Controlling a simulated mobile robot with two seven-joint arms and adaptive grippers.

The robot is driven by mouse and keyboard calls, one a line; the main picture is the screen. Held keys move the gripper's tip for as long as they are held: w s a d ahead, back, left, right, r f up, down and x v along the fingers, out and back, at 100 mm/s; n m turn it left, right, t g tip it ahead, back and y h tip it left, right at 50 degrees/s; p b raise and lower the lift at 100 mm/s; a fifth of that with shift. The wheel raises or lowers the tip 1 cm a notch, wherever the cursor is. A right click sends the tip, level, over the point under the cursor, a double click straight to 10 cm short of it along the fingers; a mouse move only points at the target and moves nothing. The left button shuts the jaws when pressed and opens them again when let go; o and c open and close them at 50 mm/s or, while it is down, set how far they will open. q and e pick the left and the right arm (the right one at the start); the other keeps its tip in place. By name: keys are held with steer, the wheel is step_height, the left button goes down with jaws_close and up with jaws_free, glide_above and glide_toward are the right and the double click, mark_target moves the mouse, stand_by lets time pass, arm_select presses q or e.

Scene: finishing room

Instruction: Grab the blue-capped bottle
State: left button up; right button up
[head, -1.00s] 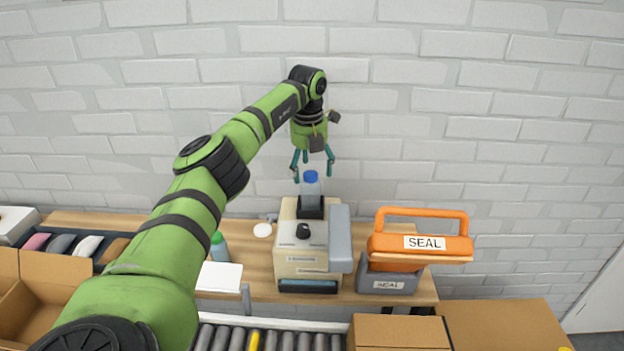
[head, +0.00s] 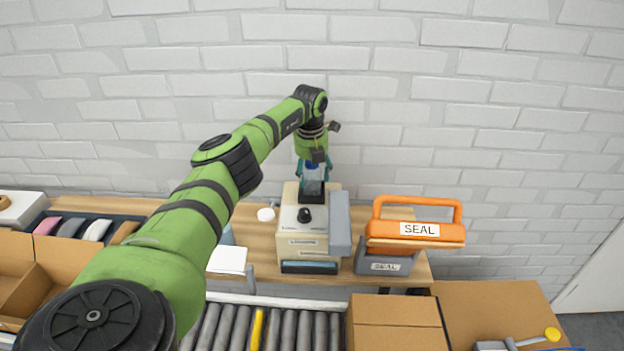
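The blue-capped bottle (head: 312,184) is clear and pale, and stands upright in the black holder on top of a beige machine (head: 308,246). Its blue cap lies under my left gripper and is partly covered by it. My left gripper (head: 314,172) points down from above, with its teal fingers on either side of the bottle's upper part. The fingers look spread about as wide as before, and I see no clear grip on the bottle. My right gripper is not in view.
An orange-topped sealer (head: 415,230) marked SEAL stands right of the machine. A white pad (head: 228,260) and a white round item (head: 266,214) lie to its left. A roller conveyor (head: 290,330) and cardboard boxes (head: 398,323) are in front. A brick wall stands behind.

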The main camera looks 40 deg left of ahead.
arm_select(q)
steer(key=c, duration=0.4)
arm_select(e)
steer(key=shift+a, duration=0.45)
